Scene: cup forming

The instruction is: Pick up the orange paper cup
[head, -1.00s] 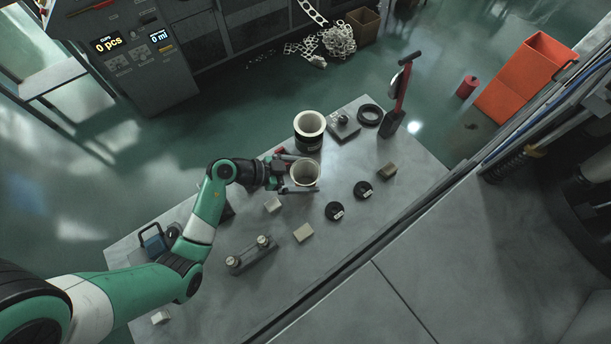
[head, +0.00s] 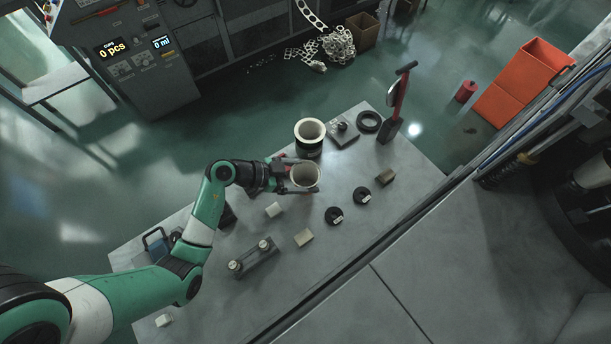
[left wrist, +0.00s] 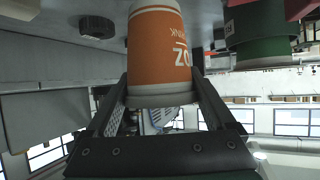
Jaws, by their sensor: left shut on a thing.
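The orange paper cup (left wrist: 160,48) fills the upper middle of the left wrist view, with white lettering and a pale rim. In the head view I look into the pale mouth of the upright cup (head: 306,175) at the table's middle. My left gripper (head: 303,176) is shut on it, one finger on each side. The fingers also flank the cup in the left wrist view (left wrist: 160,82). The cup's base is not clear to see, so I cannot tell whether it touches the table. My right gripper is not in view.
A dark cup with a pale rim (head: 310,131) stands just behind. Black rings, small blocks and a two-knob fixture (head: 252,256) lie around the metal table (head: 345,255). A red-handled tool (head: 397,103) stands at the back right. An orange bin (head: 520,85) is on the floor.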

